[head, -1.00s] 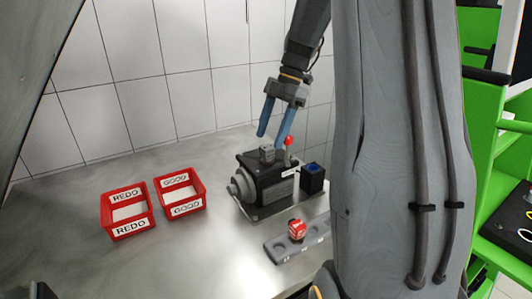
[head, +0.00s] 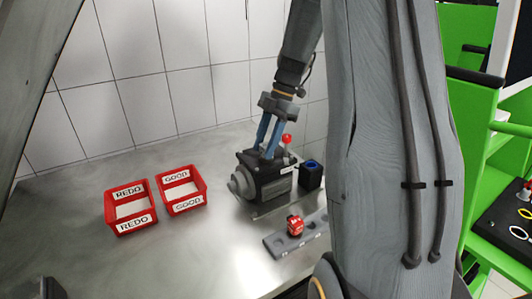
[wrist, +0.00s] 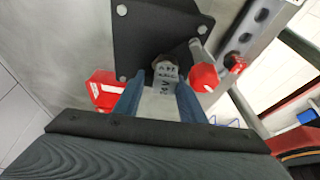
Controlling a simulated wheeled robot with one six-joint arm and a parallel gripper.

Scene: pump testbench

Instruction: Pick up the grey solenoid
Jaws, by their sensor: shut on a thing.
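The grey solenoid (wrist: 166,74) sits between the blue fingers of my gripper in the wrist view, with dark lettering on its face. My gripper (head: 265,151) points down at the top of the dark pump block (head: 270,183) in the head view. The wrist view shows the gripper (wrist: 160,88) shut on the solenoid from both sides. In the head view the fingers mostly hide the solenoid. I cannot tell whether it still touches the pump block.
A red ball knob (head: 286,139) stands close beside the fingers. A black box with a blue top (head: 311,174) is right of the pump. A grey rail (head: 277,246) holds a red part (head: 295,225). Red REDO (head: 131,222) and GOOD (head: 183,205) bins stand left.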

